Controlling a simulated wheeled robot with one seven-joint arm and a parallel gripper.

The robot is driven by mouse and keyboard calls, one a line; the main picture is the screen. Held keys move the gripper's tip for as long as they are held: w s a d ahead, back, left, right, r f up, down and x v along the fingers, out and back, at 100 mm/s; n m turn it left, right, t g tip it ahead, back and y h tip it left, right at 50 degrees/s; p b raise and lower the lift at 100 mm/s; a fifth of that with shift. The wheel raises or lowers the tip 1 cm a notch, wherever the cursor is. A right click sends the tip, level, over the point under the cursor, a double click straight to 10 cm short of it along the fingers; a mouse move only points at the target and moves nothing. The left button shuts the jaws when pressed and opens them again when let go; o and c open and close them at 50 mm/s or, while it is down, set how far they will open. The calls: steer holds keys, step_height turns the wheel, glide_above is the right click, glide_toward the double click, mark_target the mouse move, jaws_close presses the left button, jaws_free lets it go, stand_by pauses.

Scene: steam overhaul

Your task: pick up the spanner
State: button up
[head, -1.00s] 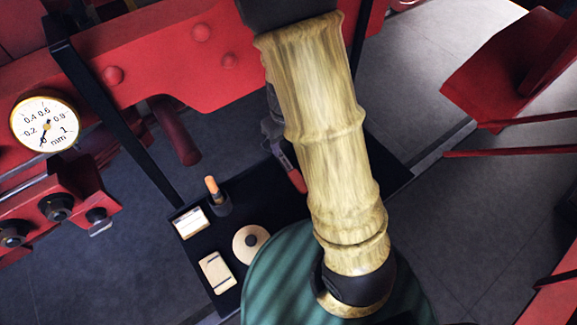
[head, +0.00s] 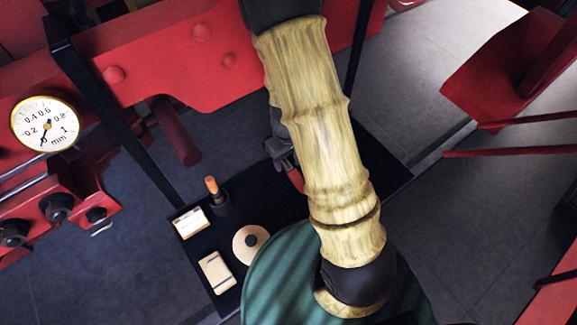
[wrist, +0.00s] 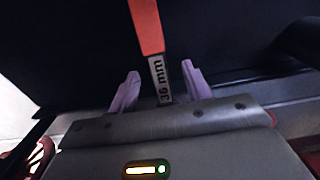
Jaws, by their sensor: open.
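The spanner (wrist: 146,25) shows in the wrist view as an orange-red handle and a grey metal part marked "36 mm". It lies between the two pale lilac fingers of my gripper (wrist: 160,72), which are open with a gap on each side of it. The spanner's far end is out of the picture and its near end is hidden by the gripper body. In the head view only a short red piece of the spanner (head: 296,180) shows beside my arm, on the black tray (head: 268,205). My arm hides most of the gripper there.
The tray also holds an orange-handled tool in a dark cup (head: 219,203), a pale card (head: 190,222), a round cream disc (head: 250,243) and a cream block (head: 216,271). A dial gauge (head: 45,123) and red framework (head: 200,60) stand behind and left.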

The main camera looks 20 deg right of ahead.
mark_target(288, 166)
steer(key=shift+w+d+f, duration=0.1)
steer(key=shift+d+f, duration=0.1)
steer(key=shift+f, duration=1.75)
jaws_close()
